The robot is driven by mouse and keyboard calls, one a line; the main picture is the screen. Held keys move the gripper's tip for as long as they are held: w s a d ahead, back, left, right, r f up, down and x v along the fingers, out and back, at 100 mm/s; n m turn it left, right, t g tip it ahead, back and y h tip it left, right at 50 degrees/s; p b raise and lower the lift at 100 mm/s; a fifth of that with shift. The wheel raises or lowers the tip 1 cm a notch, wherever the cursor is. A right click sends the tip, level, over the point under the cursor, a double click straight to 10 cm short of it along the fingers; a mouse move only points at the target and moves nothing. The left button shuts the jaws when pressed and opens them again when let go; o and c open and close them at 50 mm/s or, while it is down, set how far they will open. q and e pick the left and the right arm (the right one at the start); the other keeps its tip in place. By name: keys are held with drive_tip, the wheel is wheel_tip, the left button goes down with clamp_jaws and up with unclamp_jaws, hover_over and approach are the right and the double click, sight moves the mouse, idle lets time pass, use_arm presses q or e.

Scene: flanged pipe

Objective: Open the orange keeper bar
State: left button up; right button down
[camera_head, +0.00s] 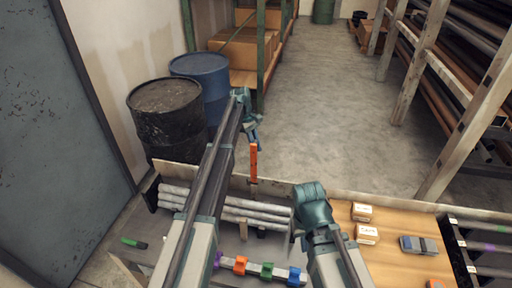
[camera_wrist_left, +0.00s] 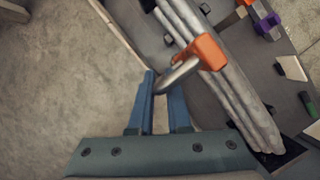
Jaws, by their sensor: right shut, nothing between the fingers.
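The orange keeper bar (camera_head: 253,164) stands upright behind the grey pipes (camera_head: 262,213) in the head view. In the left wrist view its orange end (camera_wrist_left: 207,50) shows with a short metal handle sticking out of it. My left gripper (camera_head: 256,141) is at the bar's upper end. In the left wrist view the left gripper's blue fingers (camera_wrist_left: 161,88) are a narrow gap apart, with the handle's end between their tips. My right gripper (camera_head: 296,232) is shut and empty at the right end of the pipes, its fingers partly hidden by its wrist.
A rail with purple, orange (camera_head: 240,265), green and blue blocks lies at the table's front. Small boxes (camera_head: 366,234) sit on the wooden board at right. Two drums (camera_head: 167,115) stand behind left.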

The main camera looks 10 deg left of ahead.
use_arm(q)
drive_tip(key=o, duration=0.4)
drive_tip(key=p+v, duration=1.3)
drive_tip(key=shift+a+r, duration=0.15)
drive_tip(key=shift+r, duration=0.2)
drive_tip(key=shift+w, duration=0.1)
